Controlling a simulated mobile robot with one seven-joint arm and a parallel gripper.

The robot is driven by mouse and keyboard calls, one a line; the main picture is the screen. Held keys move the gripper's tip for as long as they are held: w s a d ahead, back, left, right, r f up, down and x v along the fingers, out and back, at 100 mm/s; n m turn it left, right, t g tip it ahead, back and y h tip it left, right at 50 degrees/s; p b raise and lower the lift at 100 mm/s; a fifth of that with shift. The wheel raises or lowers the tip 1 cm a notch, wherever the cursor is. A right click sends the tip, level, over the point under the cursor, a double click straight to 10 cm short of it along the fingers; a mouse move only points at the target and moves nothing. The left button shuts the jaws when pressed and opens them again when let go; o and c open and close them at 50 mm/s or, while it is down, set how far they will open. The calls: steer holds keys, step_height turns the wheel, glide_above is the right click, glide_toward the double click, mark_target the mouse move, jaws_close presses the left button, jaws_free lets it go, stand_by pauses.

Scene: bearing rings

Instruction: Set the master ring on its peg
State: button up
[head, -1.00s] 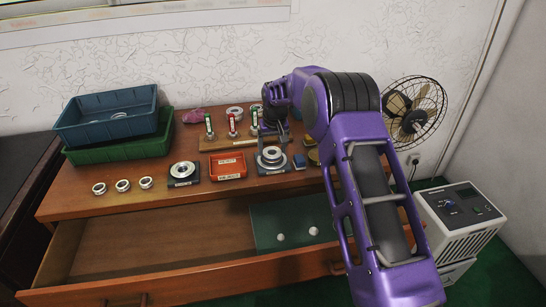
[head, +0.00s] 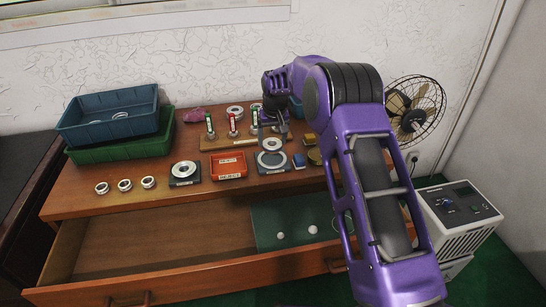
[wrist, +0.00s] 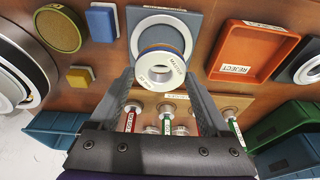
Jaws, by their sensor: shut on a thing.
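The master ring (wrist: 161,66), a steel ring with dark and orange bands marked MASTER, is held between the fingers of my gripper (wrist: 164,84). In the head view my gripper (head: 272,128) points down and the master ring (head: 271,144) hangs just above a dark square stand (head: 285,167). The stand (wrist: 196,22) has a white round seat, partly hidden by the ring in the wrist view. A wooden rack (head: 211,145) behind it carries upright pegs with coloured tags, including a green one (head: 210,126) and a red one (head: 232,126). Peg labels are too small to read.
A red REJECT tray (head: 228,165) is left of the stand, with another ring on a dark stand (head: 184,173) beyond. Several small rings (head: 124,185) lie at left. Stacked bins (head: 110,114) stand behind them. A blue block (head: 298,160) is close right. The drawer (head: 150,240) is open.

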steer(key=shift+s+d+f, duration=0.2)
steer(key=shift+s+d, duration=0.1)
steer(key=s+d+f, duration=0.5)
steer(key=s+d, duration=0.3)
steer(key=s, duration=0.3)
steer(key=n+y+b, duration=0.1)
steer(key=n+b, duration=0.1)
steer(key=n, duration=0.3)
glide_above(280, 233)
steer(key=f, duration=0.8)
steer(key=shift+s+d+f, duration=0.15)
steer(key=shift+d+f, duration=0.05)
steer(key=shift+f, duration=0.2)
steer(key=shift+f+b, duration=1.25)
steer(key=shift+f, duration=0.6)
steer(key=shift+f, duration=0.25)
steer(key=shift+f+b, duration=1)
steer(key=o, duration=1.5)
